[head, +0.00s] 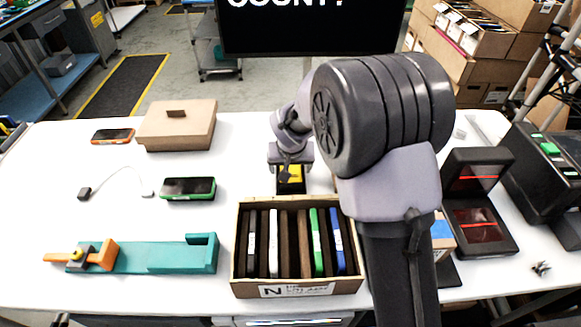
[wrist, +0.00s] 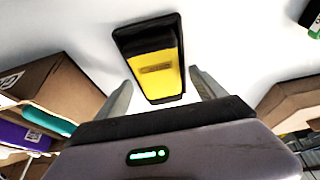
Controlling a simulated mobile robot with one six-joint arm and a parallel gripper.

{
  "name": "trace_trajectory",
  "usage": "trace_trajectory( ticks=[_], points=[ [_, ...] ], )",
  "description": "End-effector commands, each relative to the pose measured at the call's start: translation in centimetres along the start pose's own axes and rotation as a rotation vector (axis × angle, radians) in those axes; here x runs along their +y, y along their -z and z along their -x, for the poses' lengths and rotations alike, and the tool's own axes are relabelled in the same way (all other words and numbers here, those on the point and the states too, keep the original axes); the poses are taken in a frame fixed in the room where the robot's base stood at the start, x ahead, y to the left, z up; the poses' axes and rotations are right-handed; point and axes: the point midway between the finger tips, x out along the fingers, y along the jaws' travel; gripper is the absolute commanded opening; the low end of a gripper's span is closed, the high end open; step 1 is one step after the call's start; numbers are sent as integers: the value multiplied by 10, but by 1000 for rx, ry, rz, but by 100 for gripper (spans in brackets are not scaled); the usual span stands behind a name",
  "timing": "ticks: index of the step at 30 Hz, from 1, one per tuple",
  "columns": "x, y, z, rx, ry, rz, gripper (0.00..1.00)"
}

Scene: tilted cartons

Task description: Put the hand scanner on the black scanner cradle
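A black stand with two red-lit panels (head: 480,222) is at the right; I cannot tell if this is the scanner cradle.
A wooden crate (head: 240,268) of upright slim items stands in front of my gripper. A teal fixture (head: 182,257), a green-edged device (head: 188,188), an orange-edged phone (head: 112,135) and a cardboard box (head: 178,125) are at left. A black machine (head: 540,165) stands far right. My arm hides the middle right.

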Motion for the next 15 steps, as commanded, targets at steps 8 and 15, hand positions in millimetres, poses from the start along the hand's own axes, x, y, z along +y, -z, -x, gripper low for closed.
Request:
trace_trajectory(
  ticks=[8,15],
  points=[
    [0,1,2,0,0,0,80],
    [0,4,58,3,1,1,80]
  ],
)
